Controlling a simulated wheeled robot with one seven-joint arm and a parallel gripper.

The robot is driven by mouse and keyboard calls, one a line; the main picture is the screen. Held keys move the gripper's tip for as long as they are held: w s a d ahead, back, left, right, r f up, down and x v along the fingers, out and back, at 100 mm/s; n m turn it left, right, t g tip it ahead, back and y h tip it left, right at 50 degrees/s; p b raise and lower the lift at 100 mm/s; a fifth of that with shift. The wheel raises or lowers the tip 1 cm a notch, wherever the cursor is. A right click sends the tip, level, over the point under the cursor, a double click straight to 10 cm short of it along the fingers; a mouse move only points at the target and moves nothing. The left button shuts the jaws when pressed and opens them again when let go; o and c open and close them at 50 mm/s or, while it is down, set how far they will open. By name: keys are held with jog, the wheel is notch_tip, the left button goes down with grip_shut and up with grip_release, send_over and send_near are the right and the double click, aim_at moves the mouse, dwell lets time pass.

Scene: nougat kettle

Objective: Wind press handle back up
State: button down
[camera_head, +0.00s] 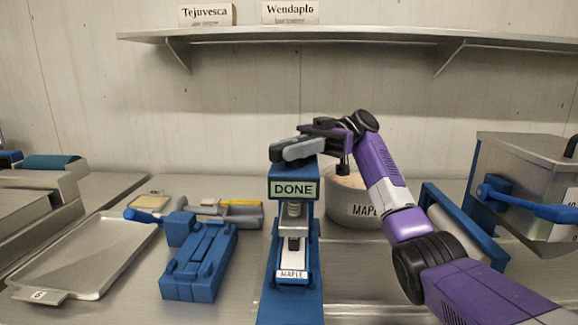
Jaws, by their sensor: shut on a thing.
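A blue press (292,235) stands upright in the middle of the counter and carries a sign reading "DONE". The grey press handle (298,150) lies across the top of the press. My gripper (318,130) comes in from the right and is shut on the handle, above the press head. The fingertips are partly hidden against the handle.
A pot labelled "MAPLE" (346,205) stands behind the press on the right. A metal box with a blue lever (530,205) is at far right. A blue fixture (200,262), a metal tray (85,260) and tools are left. A shelf (350,35) runs above.

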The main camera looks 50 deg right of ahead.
aim_at(289, 143)
jog(key=shift+a+f+g, duration=0.1)
jog(key=shift+f+g, duration=0.05)
jog(key=shift+g, duration=0.15)
jog(key=c, duration=1.3)
grip_release()
jog(key=shift+r, duration=0.2)
notch_tip(289, 143, up, 20)
jog(key=shift+f+p, duration=0.15)
jog(key=shift+p, duration=1)
